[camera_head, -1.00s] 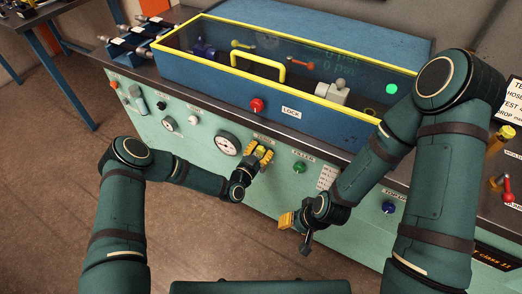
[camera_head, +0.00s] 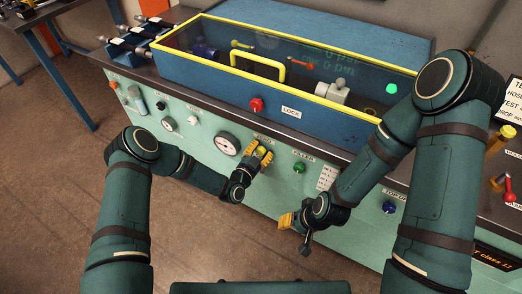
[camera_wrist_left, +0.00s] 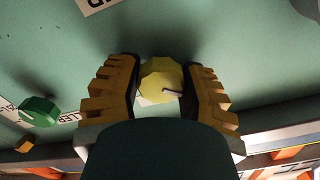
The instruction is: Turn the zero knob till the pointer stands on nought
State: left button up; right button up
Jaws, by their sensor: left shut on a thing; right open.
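The zero knob is a yellow, many-sided knob on the green panel; in the left wrist view the knob (camera_wrist_left: 160,80) sits between my fingers, with a light mark on its face. My left gripper (camera_head: 261,154) is shut on it, one finger on each side (camera_wrist_left: 163,85). In the head view the fingers mostly cover the knob. The round white gauge (camera_head: 227,143) is just left of that gripper; its pointer is too small to read. My right gripper (camera_head: 287,222) is open and empty in front of the panel, lower and to the right.
A green knob (camera_head: 299,168) is right of my left gripper, and a blue knob (camera_head: 389,207) is farther right. A smaller gauge (camera_head: 168,124) is to the left. A red knob (camera_head: 256,105) is on the blue box with the yellow-edged lid (camera_head: 300,60) above the panel.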

pick_arm(q)
jog(key=shift+w+r, duration=0.15)
jog(key=shift+r, duration=0.15)
dwell(1.5)
jog(key=o, duration=1.2)
jog(key=shift+f, duration=0.15)
jog(key=shift+s, duration=0.2)
jog(key=shift+s+a+f, duration=0.1)
jog(key=shift+s+a, duration=0.1)
jog(key=v, duration=1.1)
jog(key=shift+s+a, duration=0.1)
jog(key=shift+s, duration=0.05)
